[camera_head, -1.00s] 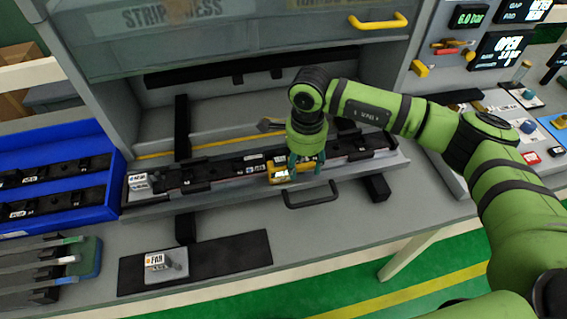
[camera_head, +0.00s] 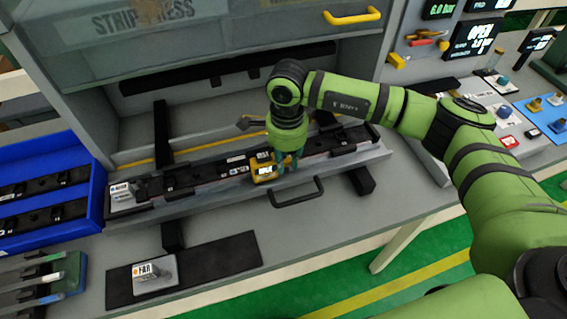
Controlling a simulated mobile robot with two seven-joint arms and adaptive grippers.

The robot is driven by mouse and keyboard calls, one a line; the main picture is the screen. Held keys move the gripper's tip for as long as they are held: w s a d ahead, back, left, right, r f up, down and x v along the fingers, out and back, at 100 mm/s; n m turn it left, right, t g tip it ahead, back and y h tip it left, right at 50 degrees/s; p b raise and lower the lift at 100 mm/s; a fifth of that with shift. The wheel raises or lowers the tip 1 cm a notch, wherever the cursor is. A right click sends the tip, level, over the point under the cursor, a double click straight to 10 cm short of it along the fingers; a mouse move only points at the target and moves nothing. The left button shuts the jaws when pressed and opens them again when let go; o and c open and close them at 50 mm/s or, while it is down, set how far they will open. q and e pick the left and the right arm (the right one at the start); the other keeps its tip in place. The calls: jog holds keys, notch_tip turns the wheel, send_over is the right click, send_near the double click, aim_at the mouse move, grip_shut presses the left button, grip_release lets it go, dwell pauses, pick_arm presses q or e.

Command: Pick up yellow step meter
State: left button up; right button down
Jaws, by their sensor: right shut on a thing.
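The yellow step meter (camera_head: 263,169) sits at the middle of the long dark rail fixture, with a small lit display on its face. My right gripper (camera_head: 285,168) points down over the fixture and is shut on the meter at its right side. The fingers hide part of the meter, and I cannot tell whether it is clear of the rail. My left gripper is not in view.
The drawer-like fixture (camera_head: 215,190) has a dark handle (camera_head: 298,193) in front. A blue bin (camera_head: 50,215) with dark strips stands at left. A grey FAR block (camera_head: 155,274) sits on a black mat (camera_head: 220,262). The press hood with its yellow handle (camera_head: 352,16) is overhead.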

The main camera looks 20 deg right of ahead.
notch_tip(320, 180, up, 2)
jog(key=shift+r+b, duration=0.2)
jog(key=shift+b, duration=0.65)
jog(key=s+d+r+b, duration=0.4)
jog(key=s+d+r, duration=0.2)
jog(key=d, duration=0.3)
jog(key=shift+s+d+r+b, duration=0.35)
jog(key=shift+r, duration=0.4)
jog(key=shift+f, duration=0.1)
